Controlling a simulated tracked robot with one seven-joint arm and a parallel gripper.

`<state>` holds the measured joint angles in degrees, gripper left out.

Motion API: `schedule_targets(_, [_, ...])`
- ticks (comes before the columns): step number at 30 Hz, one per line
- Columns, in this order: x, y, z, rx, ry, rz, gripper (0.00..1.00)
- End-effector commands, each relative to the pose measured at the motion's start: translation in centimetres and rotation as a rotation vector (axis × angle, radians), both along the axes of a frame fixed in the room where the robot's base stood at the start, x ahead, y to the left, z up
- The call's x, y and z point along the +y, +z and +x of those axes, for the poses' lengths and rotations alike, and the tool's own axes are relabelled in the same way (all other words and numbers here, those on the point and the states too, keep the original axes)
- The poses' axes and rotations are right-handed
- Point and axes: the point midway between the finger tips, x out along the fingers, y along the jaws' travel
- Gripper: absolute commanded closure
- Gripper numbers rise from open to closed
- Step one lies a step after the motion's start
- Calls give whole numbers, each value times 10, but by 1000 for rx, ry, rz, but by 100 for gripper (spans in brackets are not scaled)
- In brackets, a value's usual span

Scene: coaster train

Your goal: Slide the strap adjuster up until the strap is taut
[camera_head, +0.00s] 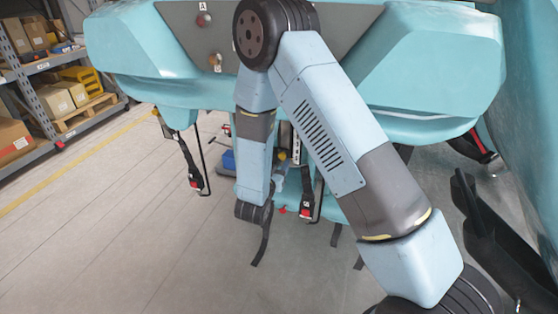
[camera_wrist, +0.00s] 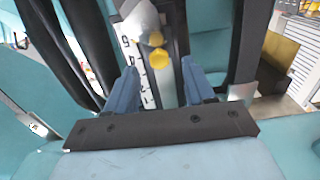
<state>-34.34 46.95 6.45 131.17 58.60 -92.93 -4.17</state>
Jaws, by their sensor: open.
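In the wrist view, my gripper (camera_wrist: 160,72) is open, with one blue finger on each side of an upright strip. The strip has a white scale (camera_wrist: 134,62) with black digits and a dark band beside it. A round yellow knob (camera_wrist: 158,59) and a grey metal piece (camera_wrist: 140,22) show just beyond the fingertips, between them. I cannot tell which part is the strap adjuster, or whether the fingers touch anything. In the head view, the white scale (camera_head: 296,147) shows beside my forearm, which mostly hides my gripper.
Teal coaster seats (camera_head: 430,65) fill the top and right. A black strap with a red-button buckle (camera_head: 194,178) hangs at left. Black bars (camera_wrist: 62,45) stand left of my gripper. Shelves with boxes (camera_head: 62,100) are at far left. The grey floor (camera_head: 110,230) is clear at left.

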Motion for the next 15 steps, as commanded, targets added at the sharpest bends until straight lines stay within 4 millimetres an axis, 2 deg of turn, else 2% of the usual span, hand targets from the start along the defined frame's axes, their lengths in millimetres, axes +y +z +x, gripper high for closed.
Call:
schedule_targets(6, [-8, 0, 20, -2, -2, 2, 46])
schedule_targets(15, [-9, 0, 25, 0, 0, 0, 46])
